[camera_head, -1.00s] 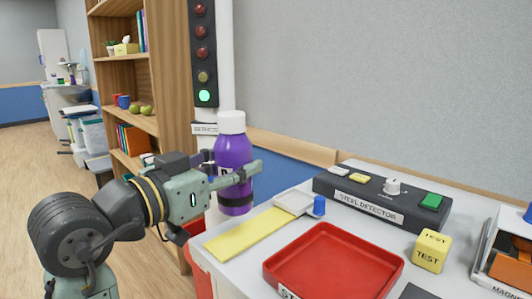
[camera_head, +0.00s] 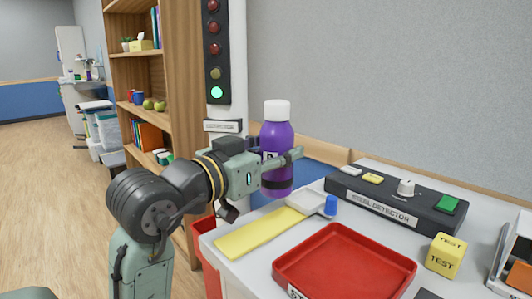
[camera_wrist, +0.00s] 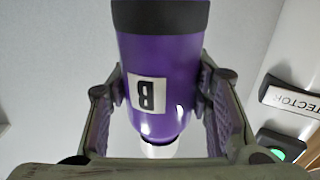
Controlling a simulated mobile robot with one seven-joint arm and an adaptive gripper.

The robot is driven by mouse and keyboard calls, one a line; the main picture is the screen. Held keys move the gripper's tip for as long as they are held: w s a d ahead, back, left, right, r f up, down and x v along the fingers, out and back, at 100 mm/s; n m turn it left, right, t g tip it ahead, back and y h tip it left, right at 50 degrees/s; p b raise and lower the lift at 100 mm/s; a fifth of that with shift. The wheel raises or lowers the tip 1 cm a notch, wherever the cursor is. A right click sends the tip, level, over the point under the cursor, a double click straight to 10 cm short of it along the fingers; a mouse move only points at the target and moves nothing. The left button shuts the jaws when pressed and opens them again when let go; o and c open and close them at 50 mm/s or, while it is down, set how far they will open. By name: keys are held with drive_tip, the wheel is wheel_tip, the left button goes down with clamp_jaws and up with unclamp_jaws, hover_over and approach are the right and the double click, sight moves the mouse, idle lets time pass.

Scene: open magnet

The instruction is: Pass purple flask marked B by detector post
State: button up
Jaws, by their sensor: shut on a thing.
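The purple flask (camera_head: 277,143) has a white cap and a dark band, and is upright in the head view. My gripper (camera_head: 278,168) is shut around its body and holds it up in front of the wall, at the left end of the table. In the wrist view the flask (camera_wrist: 158,50) sits between both fingers (camera_wrist: 160,95), with a label B on it. The detector post (camera_head: 217,60) stands just left of the flask, with several dark red lamps, a dim yellow one and a lit green one at the bottom. Its small sign is hard to read.
A steel detector box (camera_head: 395,207) with a knob and green button lies at the table's back. A red tray (camera_head: 345,262), a yellow strip (camera_head: 255,235), a small blue-capped item (camera_head: 330,205) and a yellow test cube (camera_head: 446,255) are on the table. A wooden shelf (camera_head: 183,110) stands behind left.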

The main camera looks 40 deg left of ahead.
drive_tip(key=w, duration=1.1)
drive_tip(key=shift+d+p, duration=0.35)
drive_tip(key=shift+d, duration=0.05)
